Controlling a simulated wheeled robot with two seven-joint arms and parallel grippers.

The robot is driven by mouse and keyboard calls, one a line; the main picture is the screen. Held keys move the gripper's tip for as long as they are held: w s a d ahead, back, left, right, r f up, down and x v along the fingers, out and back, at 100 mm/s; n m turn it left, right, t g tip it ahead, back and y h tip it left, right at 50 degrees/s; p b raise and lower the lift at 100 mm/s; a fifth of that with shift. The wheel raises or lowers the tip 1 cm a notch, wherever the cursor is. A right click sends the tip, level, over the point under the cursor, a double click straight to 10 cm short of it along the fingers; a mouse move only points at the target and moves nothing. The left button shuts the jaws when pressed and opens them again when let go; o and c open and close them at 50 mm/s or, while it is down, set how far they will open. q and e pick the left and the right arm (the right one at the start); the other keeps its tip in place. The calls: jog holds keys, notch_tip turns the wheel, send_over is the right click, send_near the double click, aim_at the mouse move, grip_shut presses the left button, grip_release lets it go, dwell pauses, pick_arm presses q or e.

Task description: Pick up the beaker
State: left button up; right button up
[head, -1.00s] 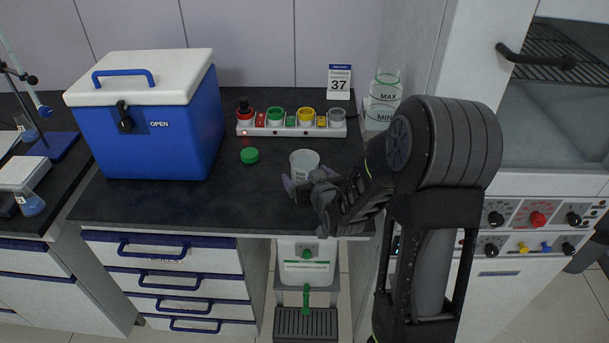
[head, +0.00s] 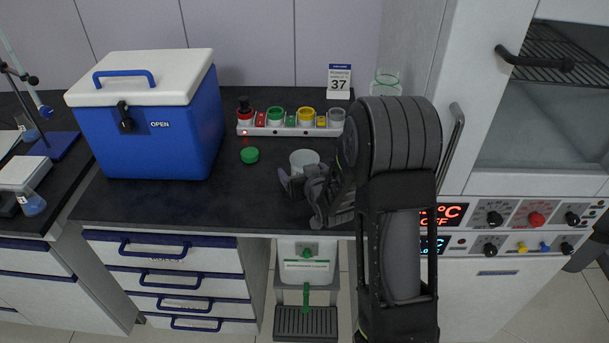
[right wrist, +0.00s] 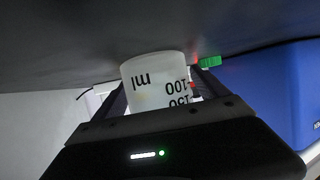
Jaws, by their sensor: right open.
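The beaker (head: 304,160) is a small translucent white cup standing on the dark bench top. My left gripper is not in view.
A green cap (head: 250,155) lies left of the beaker. Behind stands a white rack (head: 290,131) with several coloured-ring jars. A blue cooler box (head: 160,135) stands at left, an oven cabinet (head: 540,215) at right.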

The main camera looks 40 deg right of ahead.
jog(key=c, duration=1.8)
